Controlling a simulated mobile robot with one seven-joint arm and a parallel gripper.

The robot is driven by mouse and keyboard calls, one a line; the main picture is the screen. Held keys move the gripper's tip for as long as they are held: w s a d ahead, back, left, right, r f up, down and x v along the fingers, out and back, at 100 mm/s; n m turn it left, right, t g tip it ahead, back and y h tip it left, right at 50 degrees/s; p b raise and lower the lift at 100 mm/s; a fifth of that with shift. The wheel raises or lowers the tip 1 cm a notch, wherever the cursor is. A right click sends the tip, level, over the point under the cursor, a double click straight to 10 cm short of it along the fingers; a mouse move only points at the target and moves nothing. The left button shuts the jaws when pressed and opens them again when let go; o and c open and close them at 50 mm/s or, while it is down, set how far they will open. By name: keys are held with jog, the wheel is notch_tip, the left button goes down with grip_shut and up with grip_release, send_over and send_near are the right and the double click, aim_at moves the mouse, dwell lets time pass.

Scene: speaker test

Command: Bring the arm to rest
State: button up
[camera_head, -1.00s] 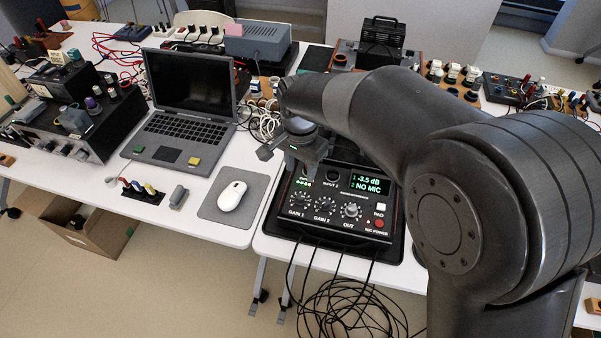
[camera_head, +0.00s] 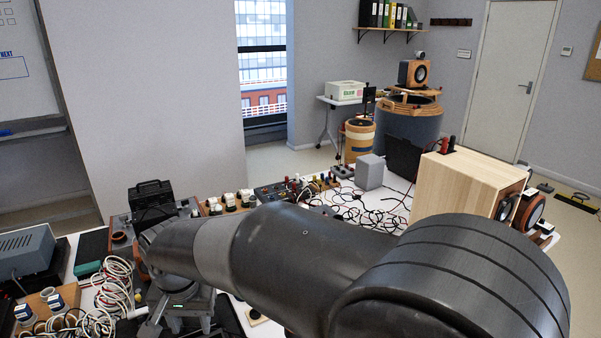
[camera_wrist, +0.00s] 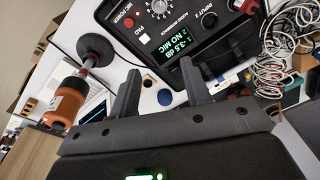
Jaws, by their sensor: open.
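My arm (camera_head: 300,260) stretches from the lower right across the head view to the left, over the bench. My gripper (camera_wrist: 158,66) is open, and nothing shows between its two grey fingers. In the head view the gripper is at the lower left, partly cut off by the lower edge. A black audio box (camera_wrist: 165,40) lies just beyond the fingertips in the wrist view; its green display (camera_wrist: 188,42) reads -3.5 dB and NO MIC. I cannot tell the gap between fingers and box.
Coiled pale cables (camera_head: 115,280) lie left of the gripper, with a grey-blue box (camera_head: 25,250) further left. A wooden speaker cabinet (camera_head: 455,185) stands at right beyond my arm. In the wrist view, an orange cylinder (camera_wrist: 68,103) and a black disc (camera_wrist: 96,50) are left of the fingers.

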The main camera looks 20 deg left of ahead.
jog(key=w+d+r+m+t, duration=0.1)
jog(key=w+d+r, duration=0.2)
jog(key=d, duration=0.6)
jog(key=w+d+r, duration=0.2)
jog(key=d+r, duration=0.1)
jog(key=d, duration=0.5)
jog(key=w+d+r+m+t, duration=0.1)
jog(key=w+d+r, duration=0.2)
jog(key=d, duration=0.6)
jog(key=s+d+t, duration=0.1)
jog(key=s+d, duration=0.2)
jog(key=d, duration=0.4)
jog(key=s+d+m+t, duration=0.1)
jog(key=s+d, duration=0.2)
jog(key=d, duration=0.4)
jog(key=s+d+m+h, duration=0.1)
jog(key=s+d, duration=0.2)
jog(key=d, duration=0.4)
jog(key=shift+d+f+t, duration=0.4)
